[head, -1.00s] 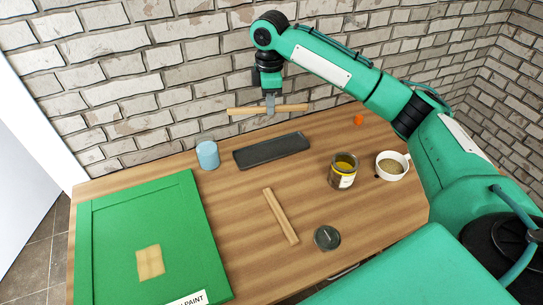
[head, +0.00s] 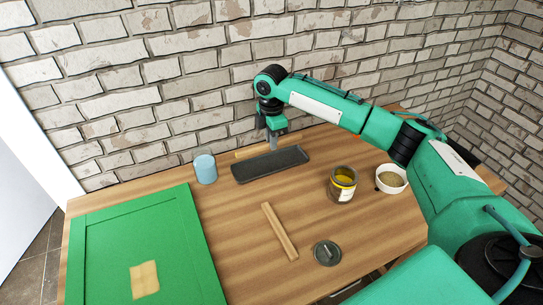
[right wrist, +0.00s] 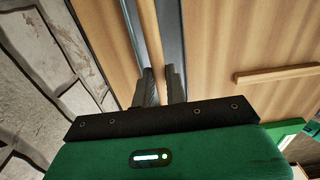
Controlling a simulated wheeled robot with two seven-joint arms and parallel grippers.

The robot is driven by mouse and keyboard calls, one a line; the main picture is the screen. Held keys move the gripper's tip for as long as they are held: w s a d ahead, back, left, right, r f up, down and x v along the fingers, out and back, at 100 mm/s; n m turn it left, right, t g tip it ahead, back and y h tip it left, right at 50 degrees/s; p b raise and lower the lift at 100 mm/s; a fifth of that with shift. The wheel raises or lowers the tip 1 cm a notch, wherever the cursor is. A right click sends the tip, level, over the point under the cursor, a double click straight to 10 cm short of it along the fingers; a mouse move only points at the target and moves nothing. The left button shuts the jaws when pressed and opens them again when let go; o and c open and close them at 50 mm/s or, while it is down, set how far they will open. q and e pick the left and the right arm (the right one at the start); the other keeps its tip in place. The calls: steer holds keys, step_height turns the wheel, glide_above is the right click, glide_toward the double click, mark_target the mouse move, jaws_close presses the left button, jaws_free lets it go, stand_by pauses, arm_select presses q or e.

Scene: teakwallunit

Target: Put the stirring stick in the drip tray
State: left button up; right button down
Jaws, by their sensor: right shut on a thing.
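My right gripper (head: 273,143) is shut on a pale wooden stick (head: 250,153), low at the tray's back edge. The stick runs roughly along the tray's length, and its right part is hidden by the gripper. I cannot tell whether it touches the tray. In the right wrist view the stick (right wrist: 152,32) runs up from between the fingertips (right wrist: 162,84). The black drip tray (head: 270,165) is long and shallow and looks empty. A second wooden stick (head: 279,231) lies on the table in front, also in the right wrist view (right wrist: 278,74). My left gripper is not in view.
A blue cup (head: 205,169) stands left of the tray. A yellow-filled jar (head: 342,185) and a white cup of grains (head: 391,179) stand right. A dark round lid (head: 327,253) lies in front. A green panel (head: 110,243) covers the left. A brick wall (head: 150,80) rises behind.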

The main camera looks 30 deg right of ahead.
mark_target(272, 164)
step_height(272, 164, down, 6)
steer(key=shift+f, duration=0.45)
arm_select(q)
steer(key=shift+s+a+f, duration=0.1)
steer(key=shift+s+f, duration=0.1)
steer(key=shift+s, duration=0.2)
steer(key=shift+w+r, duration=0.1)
arm_select(e)
steer(key=c, duration=1.4)
jaws_free()
steer(key=shift+f, duration=0.1)
steer(key=shift+c, duration=0.2)
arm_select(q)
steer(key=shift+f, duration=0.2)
